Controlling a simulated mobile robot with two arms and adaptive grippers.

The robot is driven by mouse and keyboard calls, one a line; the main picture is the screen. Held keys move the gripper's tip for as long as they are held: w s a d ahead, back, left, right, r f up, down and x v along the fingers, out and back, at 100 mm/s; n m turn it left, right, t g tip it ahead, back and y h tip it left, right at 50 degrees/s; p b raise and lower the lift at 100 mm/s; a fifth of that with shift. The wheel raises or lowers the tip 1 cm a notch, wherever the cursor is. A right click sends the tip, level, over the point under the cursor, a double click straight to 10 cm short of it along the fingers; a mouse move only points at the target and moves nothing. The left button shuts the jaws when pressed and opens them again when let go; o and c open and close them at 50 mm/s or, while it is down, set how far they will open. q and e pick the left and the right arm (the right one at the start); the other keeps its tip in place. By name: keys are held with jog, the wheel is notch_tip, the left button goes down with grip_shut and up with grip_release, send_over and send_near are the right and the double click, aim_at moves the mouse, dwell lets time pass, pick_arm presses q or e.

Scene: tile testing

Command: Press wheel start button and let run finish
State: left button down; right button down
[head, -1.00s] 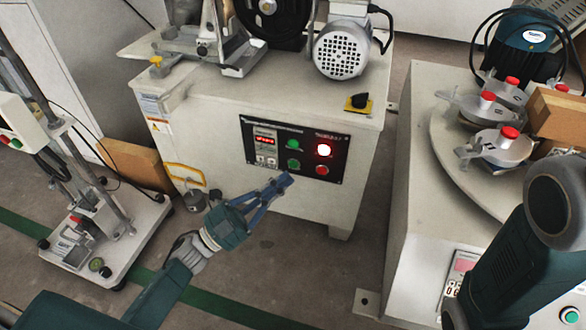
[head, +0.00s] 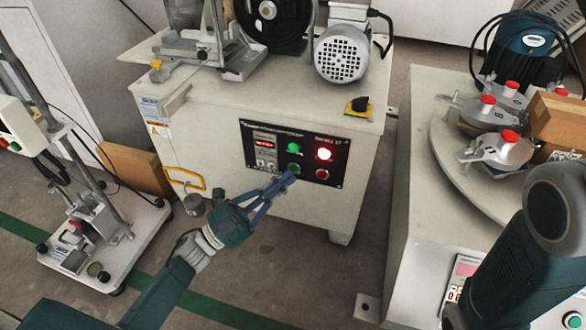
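The wheel machine's control panel (head: 309,181) is on the front of a white cabinet.
A black wheel (head: 272,22) and a grey motor (head: 341,54) stand on the cabinet, with a yellow-and-black switch (head: 358,106) near its corner. A round-table machine (head: 445,165) stands at right, a test stand (head: 105,250) at left.

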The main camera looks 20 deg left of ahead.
pick_arm(q)
jog(key=shift+w, duration=0.1)
dwell(0.7)
jog(key=shift+w, duration=0.3)
